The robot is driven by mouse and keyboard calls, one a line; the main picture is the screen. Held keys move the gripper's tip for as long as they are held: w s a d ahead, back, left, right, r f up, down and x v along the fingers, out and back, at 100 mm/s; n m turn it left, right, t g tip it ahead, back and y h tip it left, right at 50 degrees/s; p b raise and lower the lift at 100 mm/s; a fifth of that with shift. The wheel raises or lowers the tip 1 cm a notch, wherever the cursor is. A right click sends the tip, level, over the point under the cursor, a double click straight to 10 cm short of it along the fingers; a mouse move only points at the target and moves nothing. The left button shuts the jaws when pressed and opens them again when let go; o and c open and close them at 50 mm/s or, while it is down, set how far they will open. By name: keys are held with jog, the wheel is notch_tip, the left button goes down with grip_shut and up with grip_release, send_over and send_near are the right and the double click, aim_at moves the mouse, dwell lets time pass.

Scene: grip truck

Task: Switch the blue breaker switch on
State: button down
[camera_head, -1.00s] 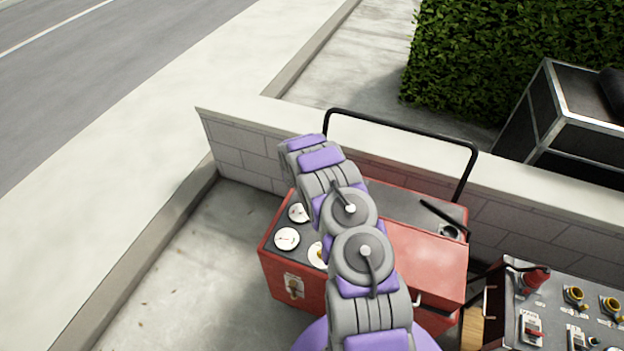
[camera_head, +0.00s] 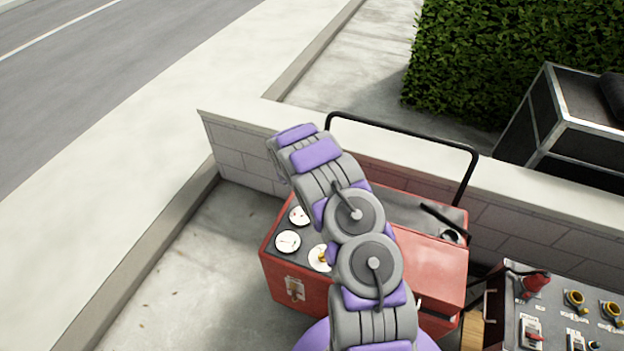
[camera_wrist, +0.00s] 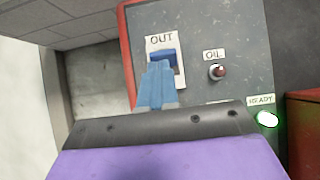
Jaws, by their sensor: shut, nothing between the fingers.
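In the wrist view, the blue breaker switch (camera_wrist: 175,58) sits in a white frame under an "OUT" label on a dark grey panel (camera_wrist: 225,30). My gripper (camera_wrist: 158,66) is shut and empty. Its light blue fingers overlap the lower left part of the switch in the picture. I cannot tell whether they touch it. The switch's lower part is hidden behind the fingers, so its exact position is unclear. In the head view, my arm crosses the red machine (camera_head: 430,268), and the gripper is not visible there.
Right of the switch is a dark red "OIL" part (camera_wrist: 217,72). A green "READY" lamp (camera_wrist: 267,119) glows lower right. In the head view, the machine has gauges (camera_head: 288,242) and stands before a low wall (camera_head: 242,165). Another control box (camera_head: 555,310) is at right.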

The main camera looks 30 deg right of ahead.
jog(key=p+v, duration=0.1)
jog(key=v, duration=1.1)
jog(key=shift+s, duration=0.1)
